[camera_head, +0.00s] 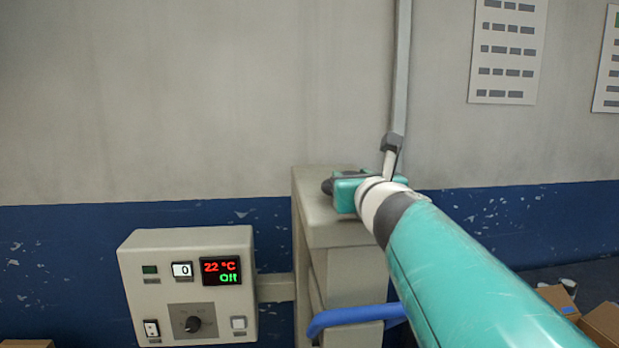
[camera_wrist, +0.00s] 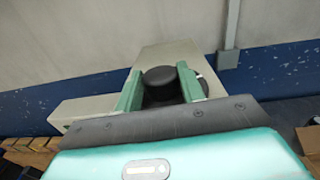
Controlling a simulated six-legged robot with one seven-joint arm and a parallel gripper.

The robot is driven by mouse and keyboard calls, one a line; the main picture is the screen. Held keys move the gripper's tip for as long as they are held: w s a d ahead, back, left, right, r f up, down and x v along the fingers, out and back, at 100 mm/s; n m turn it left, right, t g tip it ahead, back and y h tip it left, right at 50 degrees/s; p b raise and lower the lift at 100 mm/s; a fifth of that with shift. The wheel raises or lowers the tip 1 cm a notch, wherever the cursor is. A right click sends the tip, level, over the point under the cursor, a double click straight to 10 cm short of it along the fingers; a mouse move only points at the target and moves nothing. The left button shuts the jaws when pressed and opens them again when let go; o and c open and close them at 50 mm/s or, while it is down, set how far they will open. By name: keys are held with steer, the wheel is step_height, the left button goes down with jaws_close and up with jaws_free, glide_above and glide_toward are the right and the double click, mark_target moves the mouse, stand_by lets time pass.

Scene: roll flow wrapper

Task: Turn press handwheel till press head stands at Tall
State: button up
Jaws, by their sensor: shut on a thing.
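My gripper (camera_head: 345,188) is at the top of a beige machine column (camera_head: 345,262). In the wrist view, the two green fingers of my gripper (camera_wrist: 160,72) stand either side of a black round knob (camera_wrist: 158,77), shut on it. I take the knob to be part of the press handwheel. A dark end of this knob (camera_head: 327,187) shows just left of my gripper in the head view. I cannot make out the press head or a Tall mark in either view.
A control box (camera_head: 138,268) with a display reading 22 °C and Off is left of the column. A blue curved bar (camera_head: 350,314) juts out low on the column. A grey conduit (camera_head: 401,70) runs up the wall behind. Cardboard boxes (camera_head: 607,322) lie at lower right.

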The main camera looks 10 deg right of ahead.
steer(key=o, duration=1)
steer(key=shift+w+f, duration=0.1)
steer(key=shift+s, duration=0.4)
steer(key=s, duration=1.3)
steer(key=shift+s+d, duration=0.1)
steer(key=shift+d, duration=0.2)
steer(key=shift+c, duration=0.2)
